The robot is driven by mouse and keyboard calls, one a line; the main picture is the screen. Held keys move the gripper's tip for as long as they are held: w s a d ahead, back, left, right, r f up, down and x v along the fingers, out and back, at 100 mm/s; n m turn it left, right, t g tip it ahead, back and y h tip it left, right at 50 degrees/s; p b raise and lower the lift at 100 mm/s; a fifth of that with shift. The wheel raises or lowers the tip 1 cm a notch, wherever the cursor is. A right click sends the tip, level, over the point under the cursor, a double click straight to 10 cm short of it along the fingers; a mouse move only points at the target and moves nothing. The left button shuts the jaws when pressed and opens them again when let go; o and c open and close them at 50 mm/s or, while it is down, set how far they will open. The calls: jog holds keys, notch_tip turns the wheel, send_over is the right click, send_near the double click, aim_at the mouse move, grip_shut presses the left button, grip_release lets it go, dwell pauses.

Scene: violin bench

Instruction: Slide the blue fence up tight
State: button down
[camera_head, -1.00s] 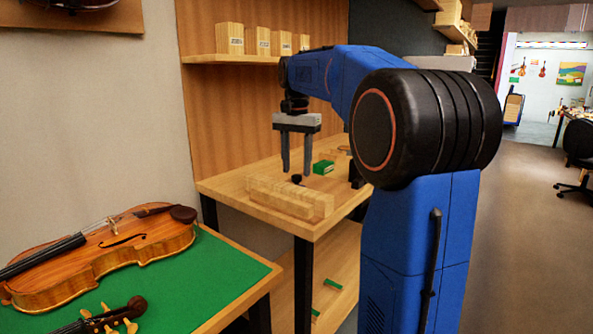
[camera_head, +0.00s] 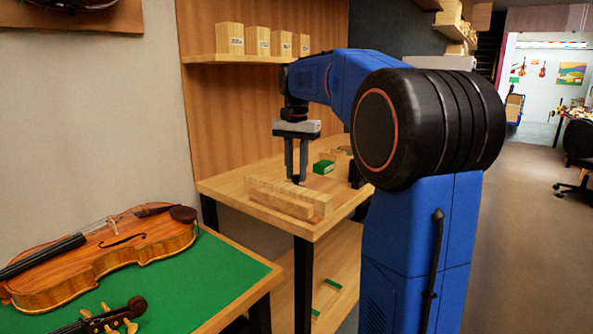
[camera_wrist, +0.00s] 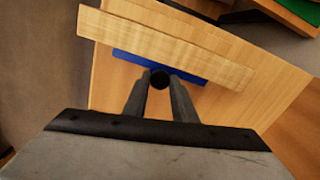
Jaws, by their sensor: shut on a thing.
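The blue fence (camera_wrist: 128,55) shows in the wrist view as a thin blue strip lying along the near side of a long pale wood block (camera_wrist: 170,46). A round black knob (camera_wrist: 160,78) stands at the fence's middle. My gripper (camera_wrist: 161,82) is shut on this knob, one finger on each side. In the head view my gripper (camera_head: 296,178) points down just behind the wood block (camera_head: 290,198) on the bench. The fence itself is hidden there behind the block. I cannot tell whether the fence touches the block along its full length.
A green block (camera_head: 323,167) lies on the wooden bench (camera_head: 232,184) to the right of my gripper. A violin (camera_head: 110,250) lies on a green-topped table (camera_head: 215,275) at front left. The bench's left part is clear.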

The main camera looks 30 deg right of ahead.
aim_at(296, 176)
jog(key=c, duration=1.5)
grip_release()
jog(key=shift+o, duration=0.2)
notch_tip(296, 176, up, 17)
jog(key=shift+r, duration=0.2)
jog(key=s+a+f+n+t, duration=0.1)
jog(key=s+a+f+n, duration=0.3)
jog(key=s+f, duration=0.6)
jog(key=s+a+f+n+t, duration=0.2)
jog(key=s+a+f+n, duration=0.2)
jog(key=s+f, duration=0.6)
jog(key=s+a+f+n+t, duration=0.1)
jog(key=s+a+f+n, duration=0.2)
jog(key=f, duration=1.4)
jog(key=s+a, duration=0.4)
jog(key=s, duration=0.3)
jog(key=shift+a+n+t, duration=0.4)
